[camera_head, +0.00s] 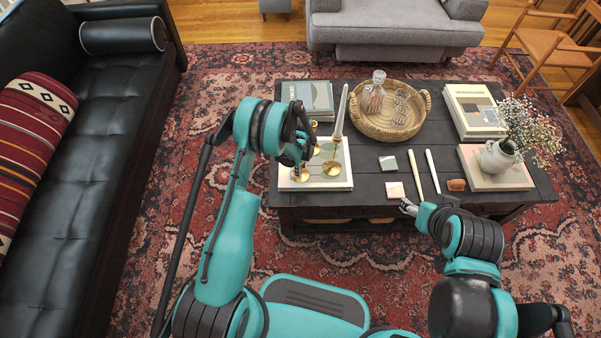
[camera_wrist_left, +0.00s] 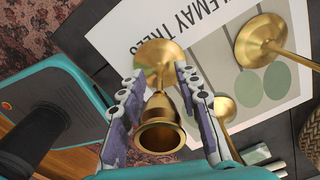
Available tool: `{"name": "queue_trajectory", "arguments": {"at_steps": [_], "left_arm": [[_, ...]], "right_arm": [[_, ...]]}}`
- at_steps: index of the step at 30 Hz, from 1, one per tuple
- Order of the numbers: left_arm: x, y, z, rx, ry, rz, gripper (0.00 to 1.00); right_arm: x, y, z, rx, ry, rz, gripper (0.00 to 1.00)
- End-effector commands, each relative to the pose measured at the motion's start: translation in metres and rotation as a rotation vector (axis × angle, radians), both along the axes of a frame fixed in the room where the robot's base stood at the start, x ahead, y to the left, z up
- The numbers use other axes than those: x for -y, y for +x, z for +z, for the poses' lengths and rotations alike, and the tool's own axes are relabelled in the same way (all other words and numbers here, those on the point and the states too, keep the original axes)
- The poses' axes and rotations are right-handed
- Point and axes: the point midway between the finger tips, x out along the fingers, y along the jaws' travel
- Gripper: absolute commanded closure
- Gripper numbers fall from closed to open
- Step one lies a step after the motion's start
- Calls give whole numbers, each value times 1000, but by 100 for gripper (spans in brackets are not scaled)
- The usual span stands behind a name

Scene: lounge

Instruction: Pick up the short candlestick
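The short brass candlestick (camera_wrist_left: 160,134) stands on a book with its cup toward the left wrist camera. Its round base (camera_wrist_left: 160,56) rests on the cover. My left gripper (camera_wrist_left: 165,108) is open, with one finger on each side of the candlestick; slight gaps seem to show. In the head view the left gripper (camera_head: 301,150) hides much of the candlestick, whose base (camera_head: 300,175) shows below. A brass candlestick with a white candle (camera_head: 333,166) stands to its right. My right gripper (camera_head: 408,206) is near the table's front edge; its finger opening is unclear.
More brass shows behind my left gripper's right finger (camera_wrist_left: 225,108). The dark table (camera_head: 372,182) also holds a wicker tray (camera_head: 372,127) with a decanter, coasters, two loose candles, books and a flower vase (camera_head: 497,157). A black sofa (camera_head: 110,120) is at left.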

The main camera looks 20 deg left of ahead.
Motion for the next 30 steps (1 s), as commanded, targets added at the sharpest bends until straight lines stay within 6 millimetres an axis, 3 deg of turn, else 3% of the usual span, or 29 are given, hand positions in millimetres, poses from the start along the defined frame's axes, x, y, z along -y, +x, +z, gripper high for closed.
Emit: {"name": "queue_trajectory", "arguments": {"at_steps": [1,3,17,26,30], "left_arm": [[0,0,0,0,0,0,84],[0,0,0,0,0,0,100],[0,0,4,0,0,0,100],[0,0,43,0,0,0,100],[26,-5,60,0,0,-6,100]], "right_arm": [[0,0,0,0,0,0,41],[0,0,0,0,0,0,41],[0,0,2,0,0,0,41],[0,0,23,0,0,0,41],[0,0,34,0,0,0,41]]}}
